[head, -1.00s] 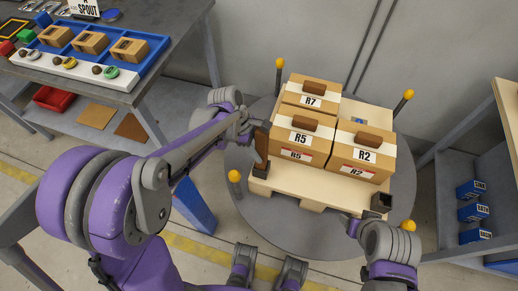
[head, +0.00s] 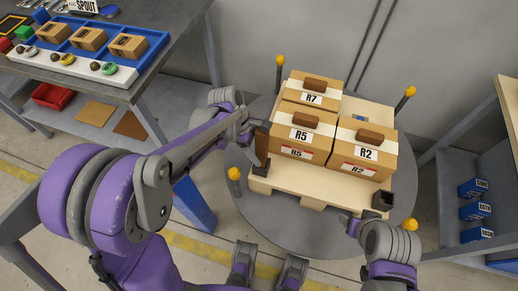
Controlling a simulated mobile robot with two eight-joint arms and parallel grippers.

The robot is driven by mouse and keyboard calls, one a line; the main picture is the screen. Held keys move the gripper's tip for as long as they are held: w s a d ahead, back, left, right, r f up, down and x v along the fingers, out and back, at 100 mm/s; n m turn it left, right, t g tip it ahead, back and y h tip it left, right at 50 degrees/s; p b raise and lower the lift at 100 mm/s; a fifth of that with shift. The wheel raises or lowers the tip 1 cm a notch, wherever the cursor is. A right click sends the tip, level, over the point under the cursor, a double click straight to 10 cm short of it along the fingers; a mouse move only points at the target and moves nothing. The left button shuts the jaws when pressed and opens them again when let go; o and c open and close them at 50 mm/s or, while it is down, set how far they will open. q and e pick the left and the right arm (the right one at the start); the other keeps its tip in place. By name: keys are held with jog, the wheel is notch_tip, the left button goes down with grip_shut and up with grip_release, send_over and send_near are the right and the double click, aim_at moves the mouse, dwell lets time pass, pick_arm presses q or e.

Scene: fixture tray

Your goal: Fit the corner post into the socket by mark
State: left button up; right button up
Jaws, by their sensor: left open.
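A brown corner post (head: 262,147) stands roughly upright at the pallet's front left corner, left of the R5 box. Its foot meets a dark socket (head: 260,171); I cannot tell how deep it sits. My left gripper (head: 252,130) is open beside the upper part of the post, and partly hides it. A second dark socket (head: 383,200) sits empty at the pallet's front right corner. My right gripper (head: 352,219) is just left of and below that socket; its jaws are too small to read. No mark can be made out.
The pallet (head: 310,190) carries boxes R7 (head: 313,98), R5 (head: 300,135) and R2 (head: 366,154), each with a brown block on top. It rests on a round grey platform (head: 300,235) with yellow-tipped posts around it. A workbench (head: 185,55) is at left, a shelf (head: 455,200) at right.

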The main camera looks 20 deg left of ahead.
pick_arm(q)
jog(key=p+v, duration=0.1)
jog(key=v, duration=1)
pick_arm(e)
jog(key=shift+r, duration=0.75)
pick_arm(q)
jog(key=shift+f, duration=0.1)
